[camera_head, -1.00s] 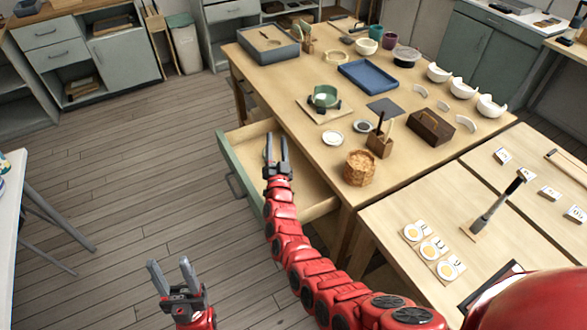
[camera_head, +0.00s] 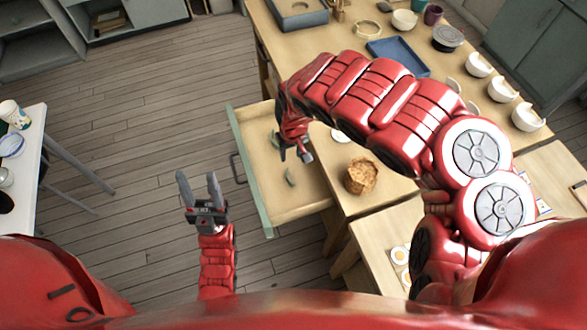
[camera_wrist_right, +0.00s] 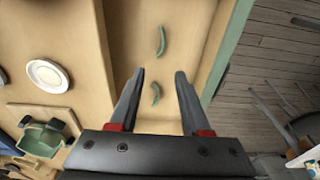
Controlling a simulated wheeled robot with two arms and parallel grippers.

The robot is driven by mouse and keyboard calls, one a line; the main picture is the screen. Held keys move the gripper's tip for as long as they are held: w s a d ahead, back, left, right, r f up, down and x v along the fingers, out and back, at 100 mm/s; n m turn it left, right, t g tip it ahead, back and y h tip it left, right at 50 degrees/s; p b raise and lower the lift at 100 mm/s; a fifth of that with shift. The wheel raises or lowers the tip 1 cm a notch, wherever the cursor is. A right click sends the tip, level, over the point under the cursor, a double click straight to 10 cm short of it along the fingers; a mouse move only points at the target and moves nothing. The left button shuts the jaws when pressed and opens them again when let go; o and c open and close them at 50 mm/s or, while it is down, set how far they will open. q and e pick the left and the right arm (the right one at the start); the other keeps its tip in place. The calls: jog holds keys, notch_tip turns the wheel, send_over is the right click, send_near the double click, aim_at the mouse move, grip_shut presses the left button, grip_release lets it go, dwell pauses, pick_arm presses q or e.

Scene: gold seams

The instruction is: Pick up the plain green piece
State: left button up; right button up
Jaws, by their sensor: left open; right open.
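Two curved green pieces lie apart in the open drawer. One green piece (camera_head: 290,177) lies nearer the drawer's front part in the head view and shows in the right wrist view (camera_wrist_right: 161,40). The other green piece (camera_head: 275,140) is partly beside my right arm, and also shows in the right wrist view (camera_wrist_right: 155,94). I cannot tell which one is plain. My right gripper (camera_head: 294,156) is open and empty above the drawer, its fingers (camera_wrist_right: 160,73) pointing down toward the pieces. My left gripper (camera_head: 197,175) is open and empty over the floor, left of the drawer.
The open drawer (camera_head: 258,205) has a green front and raised walls.

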notch_tip(320, 180, down, 4)
jog(key=r+b, duration=0.1)
jog(key=b, duration=0.5)
send_over(288, 177)
jog(key=f, duration=0.9)
jog(key=shift+s+d, duration=0.2)
jog(key=shift+a+f+p, duration=0.15)
jog(key=shift+f+p, duration=0.1)
jog(key=shift+f, duration=0.7)
jog(key=shift+a+f+p, duration=0.15)
jog(key=shift+f+p, duration=0.1)
jog(key=shift+f, duration=0.7)
jog(key=shift+w+d+f, duration=0.1)
jog(key=shift+d+f, duration=0.05)
jog(key=shift+f, duration=0.5)
grip_shut()
